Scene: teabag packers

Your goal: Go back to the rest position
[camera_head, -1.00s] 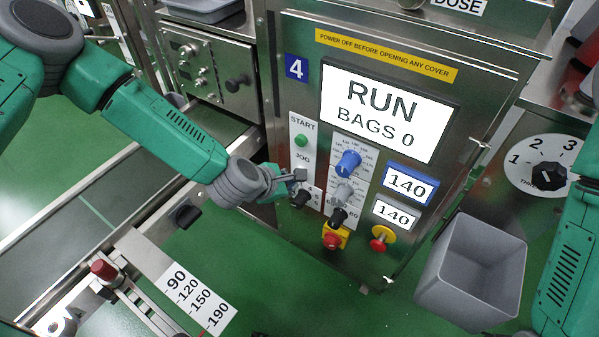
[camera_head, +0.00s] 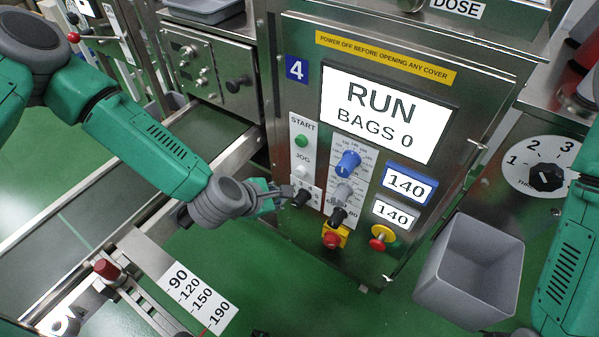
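My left gripper (camera_head: 284,192) is in front of the lower left of the machine's control panel (camera_head: 420,68), beside a black knob (camera_head: 302,197) under the JOG button. Its fingers are small and partly overlap, so I cannot tell how far apart they are, or whether they touch the knob. My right arm (camera_head: 568,255) comes in at the right edge, and its gripper is outside the picture. The display (camera_head: 385,112) reads RUN, BAGS 0. The green START button (camera_head: 301,140) and white JOG button (camera_head: 300,171) are uncovered.
A grey bin (camera_head: 472,272) stands right of the panel, near my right arm. A conveyor (camera_head: 110,200) runs under my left arm. A scale plate (camera_head: 195,298) and red knob (camera_head: 107,269) lie at lower left. A dial (camera_head: 546,177) is at right.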

